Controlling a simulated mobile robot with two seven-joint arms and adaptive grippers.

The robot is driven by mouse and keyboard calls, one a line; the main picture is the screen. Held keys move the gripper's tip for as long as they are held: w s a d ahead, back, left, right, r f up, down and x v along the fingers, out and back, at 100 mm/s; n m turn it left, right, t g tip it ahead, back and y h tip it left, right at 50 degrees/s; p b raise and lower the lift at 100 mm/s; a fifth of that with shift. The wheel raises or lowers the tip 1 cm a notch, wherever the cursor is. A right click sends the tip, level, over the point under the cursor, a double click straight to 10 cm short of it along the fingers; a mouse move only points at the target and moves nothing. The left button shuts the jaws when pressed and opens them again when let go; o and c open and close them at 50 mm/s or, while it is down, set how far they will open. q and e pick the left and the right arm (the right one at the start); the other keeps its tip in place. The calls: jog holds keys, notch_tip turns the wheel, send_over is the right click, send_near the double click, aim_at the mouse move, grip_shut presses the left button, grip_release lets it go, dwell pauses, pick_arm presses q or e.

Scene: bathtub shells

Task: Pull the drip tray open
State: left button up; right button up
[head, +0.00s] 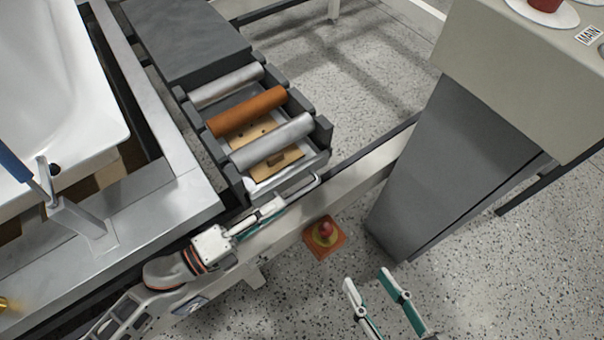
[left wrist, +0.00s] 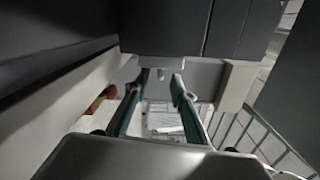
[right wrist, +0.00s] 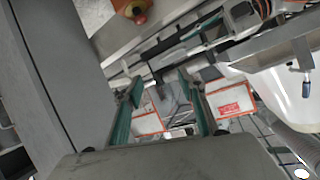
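The drip tray appears to be the pale tray (head: 262,187) low in the dark roller frame in the head view, with a light bar handle (head: 300,192) at its front; the rollers and frame hide most of it. My left gripper (head: 278,207) is at the front of the frame, close beside the handle; I cannot tell whether it touches it. In the left wrist view its fingers (left wrist: 162,84) are apart, with a grey part just beyond the tips. My right gripper (head: 368,280) is open and empty over the floor, well away from the tray; its spread fingers also show in the right wrist view (right wrist: 163,88).
Two grey rollers and an orange roller (head: 247,111) lie across the frame. A pale rail (head: 350,187) runs in front of it. A red button on an orange base (head: 324,236) sits below. A grey pedestal (head: 450,165) stands right; a white tub (head: 60,80) is left.

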aim_at(316, 183)
pick_arm(q)
jog(key=shift+x, duration=4)
jog(key=shift+s, duration=0.1)
grip_shut()
